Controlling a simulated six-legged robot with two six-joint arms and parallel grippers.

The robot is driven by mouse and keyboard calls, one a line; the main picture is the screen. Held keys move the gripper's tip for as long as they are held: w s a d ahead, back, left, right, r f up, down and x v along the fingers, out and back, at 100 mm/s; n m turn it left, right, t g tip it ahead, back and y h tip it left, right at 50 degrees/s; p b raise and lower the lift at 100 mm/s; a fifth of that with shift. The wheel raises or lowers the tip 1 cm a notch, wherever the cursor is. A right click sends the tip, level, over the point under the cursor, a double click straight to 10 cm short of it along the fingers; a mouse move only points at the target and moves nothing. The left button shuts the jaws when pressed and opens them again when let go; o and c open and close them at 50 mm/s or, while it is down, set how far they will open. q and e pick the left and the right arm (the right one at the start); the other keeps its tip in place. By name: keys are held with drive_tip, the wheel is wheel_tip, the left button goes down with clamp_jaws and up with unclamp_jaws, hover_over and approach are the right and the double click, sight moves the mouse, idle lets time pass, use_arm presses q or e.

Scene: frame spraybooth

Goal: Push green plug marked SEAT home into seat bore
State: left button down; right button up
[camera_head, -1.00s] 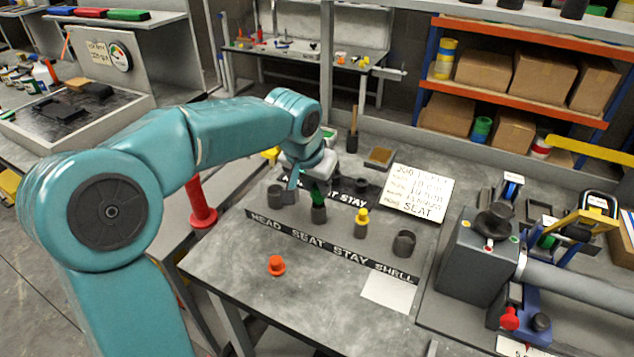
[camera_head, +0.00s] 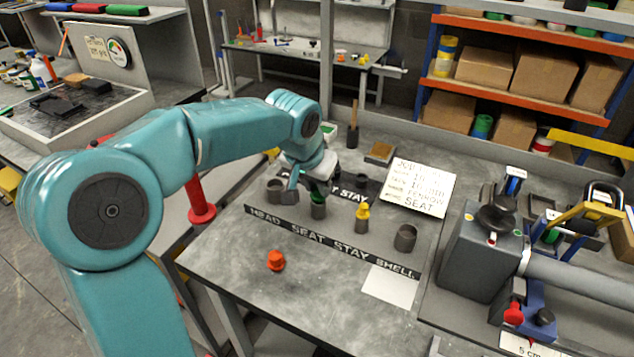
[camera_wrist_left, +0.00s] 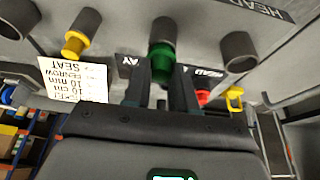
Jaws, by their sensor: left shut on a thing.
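The green plug (camera_head: 318,196) is at the mouth of the grey seat bore (camera_head: 318,211), the tube second from the left in the row. In the left wrist view the green plug (camera_wrist_left: 161,64) is between my fingers, with its far end at the mouth of the seat bore (camera_wrist_left: 165,30). My left gripper (camera_head: 308,187) is shut on the plug from above. How deep the plug sits is hard to tell, and any marking on it is not readable. The label strip (camera_head: 330,245) reads HEAD SEAT STAY SHELL. My right gripper is not in view.
The empty head tube (camera_head: 275,191) stands close left of the seat bore. A yellow plug (camera_head: 362,211) stands in the stay tube (camera_head: 361,226); the shell tube (camera_head: 405,239) is open. A white card (camera_head: 418,188) stands behind.

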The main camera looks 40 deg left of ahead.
use_arm(q)
drive_tip(key=shift+f+b, duration=0.4)
drive_tip(key=shift+f, duration=0.15)
drive_tip(key=c, duration=0.8)
unclamp_jaws()
drive_tip(key=shift+c, duration=0.2)
drive_tip(key=shift+r, duration=0.1)
drive_tip(key=p+v, duration=0.2)
drive_tip(key=v, duration=1.4)
drive_tip(key=shift+s, duration=0.1)
